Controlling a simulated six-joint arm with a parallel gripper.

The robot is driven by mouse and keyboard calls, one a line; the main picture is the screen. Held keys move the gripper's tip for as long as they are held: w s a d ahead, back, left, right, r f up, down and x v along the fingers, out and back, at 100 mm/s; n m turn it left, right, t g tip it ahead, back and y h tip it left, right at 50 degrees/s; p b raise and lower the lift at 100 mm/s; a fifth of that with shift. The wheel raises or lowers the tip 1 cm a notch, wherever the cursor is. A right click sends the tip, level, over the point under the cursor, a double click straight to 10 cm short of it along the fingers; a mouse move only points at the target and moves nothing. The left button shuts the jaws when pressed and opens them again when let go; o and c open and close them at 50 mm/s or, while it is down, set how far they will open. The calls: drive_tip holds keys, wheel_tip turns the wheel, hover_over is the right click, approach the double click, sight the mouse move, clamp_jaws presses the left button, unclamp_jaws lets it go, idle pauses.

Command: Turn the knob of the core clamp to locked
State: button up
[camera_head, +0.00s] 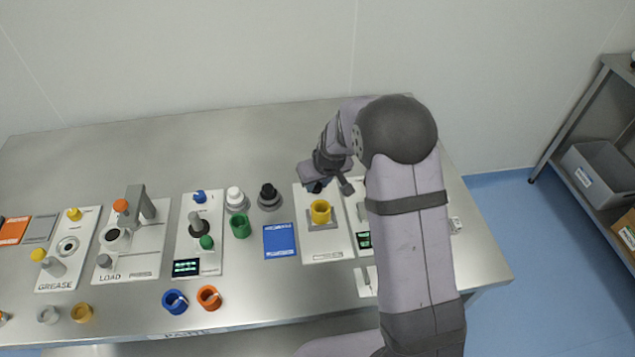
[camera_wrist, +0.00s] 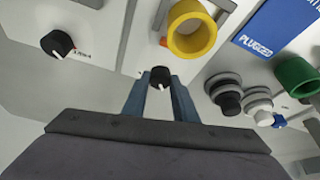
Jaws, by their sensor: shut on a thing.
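A small black knob (camera_wrist: 160,74) with a white pointer mark sits between the fingertips of my gripper (camera_wrist: 159,88) in the wrist view. The gripper is shut on it. The pointer mark faces toward the gripper in that view. In the head view my gripper (camera_head: 316,184) reaches down at the back of a white panel (camera_head: 328,251), behind a yellow ring (camera_head: 320,211). The arm and gripper largely hide the knob there. Any lock marking beside the held knob is not readable.
Another black knob (camera_wrist: 58,43) with a label stands apart in the wrist view. A blue card (camera_head: 280,241), a green ring (camera_head: 240,227), a black-topped piece (camera_head: 268,196) and a white-topped piece (camera_head: 236,198) are left of the panel. The table's back is clear.

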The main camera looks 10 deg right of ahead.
drive_tip(key=shift+r+m+p, duration=0.1)
drive_tip(key=shift+m+p, duration=0.3)
drive_tip(key=shift+p, duration=0.05)
drive_tip(key=shift+h, duration=0.3)
drive_tip(key=shift+a+f+m+h, duration=0.2)
drive_tip(key=shift+m+h, duration=0.1)
drive_tip(key=shift+m, duration=0.7)
drive_tip(key=m+b, duration=0.1)
drive_tip(key=b, duration=0.2)
drive_tip(key=m+h+b, duration=0.1)
drive_tip(key=m+b, duration=0.1)
drive_tip(key=b, duration=0.1)
drive_tip(key=shift+w+a+f+b, duration=0.1)
drive_tip(key=shift+f+b, duration=0.2)
drive_tip(key=m+h+b, duration=0.1)
drive_tip(key=m+b, duration=0.1)
drive_tip(key=shift+b, duration=0.3)
drive_tip(key=m, duration=0.1)
drive_tip(key=m+b, duration=0.1)
drive_tip(key=m+g+h+b, duration=0.1)
drive_tip(key=shift+a+r+m, duration=0.2)
drive_tip(key=shift+r+m, duration=0.1)
drive_tip(key=shift+m, duration=0.1)
drive_tip(key=shift+w+r+m+g+h, duration=0.1)
drive_tip(key=shift+m+g+h, duration=0.25)
drive_tip(key=shift+m, duration=0.7)
drive_tip(key=shift+w+r+m+g+h, duration=0.1)
drive_tip(key=shift+m+g+h, duration=0.2)
drive_tip(key=shift+m, duration=0.75)
drive_tip(key=shift+f, duration=0.1)
